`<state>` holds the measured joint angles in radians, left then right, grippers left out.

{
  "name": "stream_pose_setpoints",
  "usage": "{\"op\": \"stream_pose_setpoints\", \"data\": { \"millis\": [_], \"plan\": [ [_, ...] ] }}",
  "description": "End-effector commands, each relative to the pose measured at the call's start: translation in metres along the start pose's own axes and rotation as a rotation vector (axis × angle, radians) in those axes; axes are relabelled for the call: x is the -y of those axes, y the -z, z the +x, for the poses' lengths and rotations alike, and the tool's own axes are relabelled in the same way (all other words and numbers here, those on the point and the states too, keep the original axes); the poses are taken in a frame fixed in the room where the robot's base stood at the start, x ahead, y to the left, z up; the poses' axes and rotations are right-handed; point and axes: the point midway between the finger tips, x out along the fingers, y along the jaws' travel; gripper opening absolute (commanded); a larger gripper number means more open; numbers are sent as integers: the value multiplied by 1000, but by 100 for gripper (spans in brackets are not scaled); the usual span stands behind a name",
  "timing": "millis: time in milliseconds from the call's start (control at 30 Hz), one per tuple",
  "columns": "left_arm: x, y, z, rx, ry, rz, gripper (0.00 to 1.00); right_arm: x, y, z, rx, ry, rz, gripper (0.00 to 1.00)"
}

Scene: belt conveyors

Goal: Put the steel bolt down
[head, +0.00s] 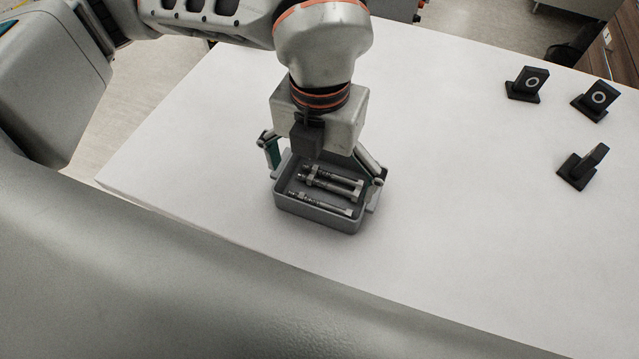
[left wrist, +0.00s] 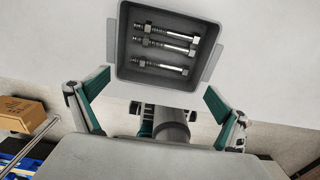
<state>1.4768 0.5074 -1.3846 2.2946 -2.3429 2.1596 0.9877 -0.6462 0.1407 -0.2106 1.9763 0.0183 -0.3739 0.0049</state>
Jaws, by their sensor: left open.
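Several steel bolts (head: 320,201) lie side by side in a small grey bin (head: 318,219) on the white table. In the left wrist view the bolts (left wrist: 160,64) rest on the floor of the bin (left wrist: 124,40), roughly parallel. My left gripper (head: 322,178) is above the bin, pointing down, with its fingers spread wide at the bin's two ends. In the left wrist view the left gripper's fingers (left wrist: 152,110) are apart with nothing between them. Which bolt the task means cannot be told. My right gripper is not in view.
The white table (head: 450,230) is clear around the bin. Black stands (head: 525,84), (head: 596,101) and (head: 583,166) stand at the right side of the table. A cardboard box (left wrist: 22,112) shows off the table in the left wrist view.

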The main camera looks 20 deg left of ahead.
Motion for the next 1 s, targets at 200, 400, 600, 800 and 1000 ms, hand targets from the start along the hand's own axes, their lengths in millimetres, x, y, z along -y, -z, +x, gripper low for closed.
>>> {"op": "stream_pose_setpoints", "data": {
  "millis": [200,400,600,800,1000],
  "plan": [
    [0,-1,-48,4,0,0,100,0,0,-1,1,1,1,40],
    [0,0,-75,2,-1,1,100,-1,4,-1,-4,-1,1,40],
    [0,0,-84,-1,0,1,100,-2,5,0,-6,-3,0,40],
    [0,0,-84,-1,0,1,100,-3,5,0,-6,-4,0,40],
    [0,0,-84,-1,0,0,100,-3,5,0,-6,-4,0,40]
  ]
}}
